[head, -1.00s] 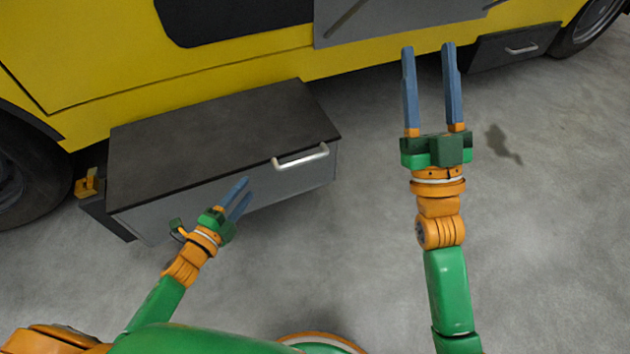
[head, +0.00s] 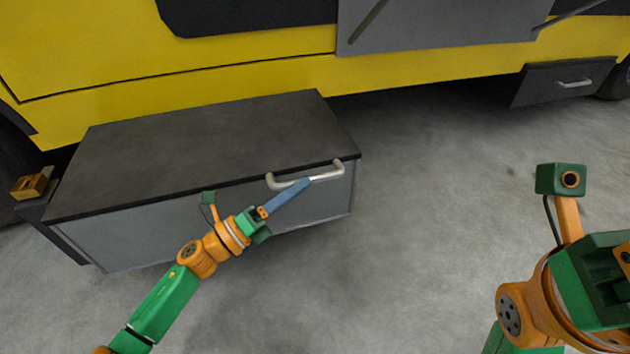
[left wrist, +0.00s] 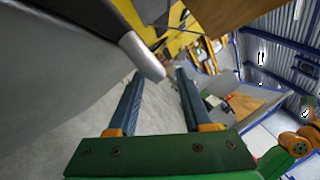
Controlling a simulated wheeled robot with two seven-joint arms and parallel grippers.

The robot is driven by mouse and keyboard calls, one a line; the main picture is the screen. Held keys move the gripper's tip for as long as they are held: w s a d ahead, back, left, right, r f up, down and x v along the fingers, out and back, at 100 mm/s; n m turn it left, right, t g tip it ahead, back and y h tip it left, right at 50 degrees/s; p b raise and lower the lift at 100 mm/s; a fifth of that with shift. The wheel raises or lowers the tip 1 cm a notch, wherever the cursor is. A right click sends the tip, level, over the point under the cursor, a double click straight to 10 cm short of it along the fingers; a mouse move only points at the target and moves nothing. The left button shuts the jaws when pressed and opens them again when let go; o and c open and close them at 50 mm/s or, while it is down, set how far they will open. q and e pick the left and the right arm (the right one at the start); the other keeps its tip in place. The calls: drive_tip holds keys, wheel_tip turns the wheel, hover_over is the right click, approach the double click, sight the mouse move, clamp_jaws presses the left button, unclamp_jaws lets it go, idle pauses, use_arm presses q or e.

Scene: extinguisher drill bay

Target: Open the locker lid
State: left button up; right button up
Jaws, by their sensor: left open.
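The grey locker (head: 110,240) with its dark lid (head: 190,150) stands against the yellow vehicle, and the lid lies shut. A pale bar handle (head: 335,172) sits at the lid's front edge, towards the right. My left gripper (head: 307,184) is at the handle, its fingers overlapping the bar in the head view. In the left wrist view the gripper (left wrist: 158,73) is open, with the handle's rounded end (left wrist: 148,60) near the space between the fingertips; I cannot tell whether they touch. My right gripper's green body (head: 600,280) is cut off by the right edge, its fingers out of frame.
The yellow vehicle (head: 230,60) rises behind the locker. A yellow-brown block (head: 33,183) is at the locker's left end. A smaller grey box with a handle (head: 565,82) is under the vehicle at right. The concrete floor (head: 430,200) right of the locker is clear.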

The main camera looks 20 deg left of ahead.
sight(311, 177)
use_arm(q)
drive_tip(key=x, duration=0.4)
drive_tip(key=shift+b, duration=0.3)
clamp_jaws()
drive_tip(key=shift+a, duration=0.1)
idle(1.0)
